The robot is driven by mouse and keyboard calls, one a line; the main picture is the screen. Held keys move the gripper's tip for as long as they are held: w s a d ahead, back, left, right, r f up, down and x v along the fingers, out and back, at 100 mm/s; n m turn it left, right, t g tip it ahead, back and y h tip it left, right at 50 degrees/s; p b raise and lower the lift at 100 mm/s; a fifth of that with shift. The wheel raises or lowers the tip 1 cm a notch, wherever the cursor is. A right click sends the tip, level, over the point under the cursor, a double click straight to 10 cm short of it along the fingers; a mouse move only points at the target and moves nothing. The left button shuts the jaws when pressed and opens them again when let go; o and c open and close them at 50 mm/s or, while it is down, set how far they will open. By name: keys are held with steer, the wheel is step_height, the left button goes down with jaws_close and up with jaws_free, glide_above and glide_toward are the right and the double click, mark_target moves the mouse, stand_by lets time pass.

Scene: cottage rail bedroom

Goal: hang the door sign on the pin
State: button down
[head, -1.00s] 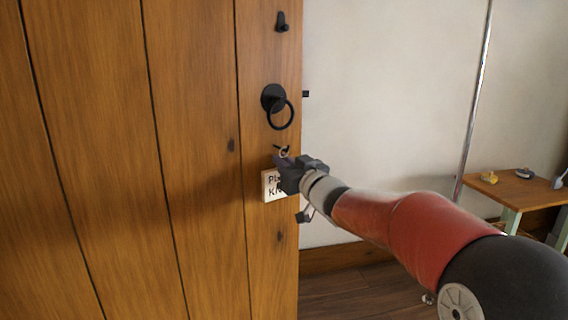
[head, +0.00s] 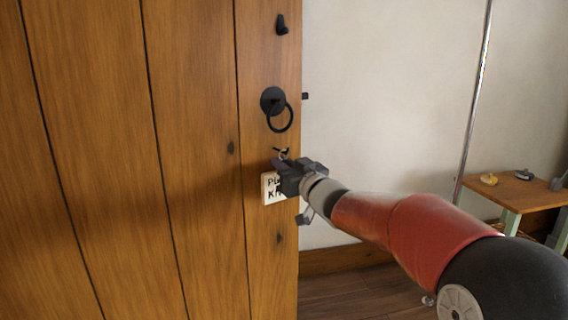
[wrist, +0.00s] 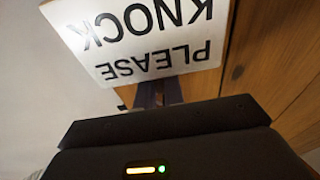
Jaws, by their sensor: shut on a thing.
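The door sign (head: 269,188) is a small pale plate with dark lettering, close in front of the wooden door. In the wrist view the sign (wrist: 140,45) reads PLEASE KNOCK upside down. My gripper (head: 281,166) is shut on the sign near its top edge; the dark fingers (wrist: 158,93) show there in the wrist view. The gripper hides the sign's right part. A small dark pin (head: 276,149) sticks out of the door just above my fingers, with a small ring or loop beside it. I cannot tell whether the loop is around the pin.
A black ring handle (head: 280,117) hangs on the door (head: 190,200) above the pin, and a black hook (head: 282,24) sits higher. The door's right edge is close to my gripper. A wooden table (head: 515,190) with small objects stands at the right by the pale wall.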

steer(key=shift+f, duration=0.5)
steer(key=c, duration=1.4)
jaws_free()
steer(key=shift+w, duration=0.1)
steer(key=shift+a, duration=0.1)
steer(key=s+d+f+m+g+h, duration=0.1)
steer(key=s+d+f+m+h, duration=0.2)
steer(key=s+d+h, duration=0.5)
steer(key=s+d+f+m+g+h, duration=0.1)
steer(key=s+d+f+m+h, duration=0.3)
steer(key=s+d, duration=0.7)
steer(key=s+d+f+g, duration=0.1)
steer(key=s+f+g, duration=0.3)
steer(key=s, duration=0.6)
steer(key=s+d+f+g, duration=0.1)
steer(key=s+f+g, duration=0.2)
steer(key=s+f, duration=0.4)
steer(key=s, duration=0.3)
steer(key=shift+f+m+g+b, duration=0.35)
steer(key=shift+f+m+g, duration=0.05)
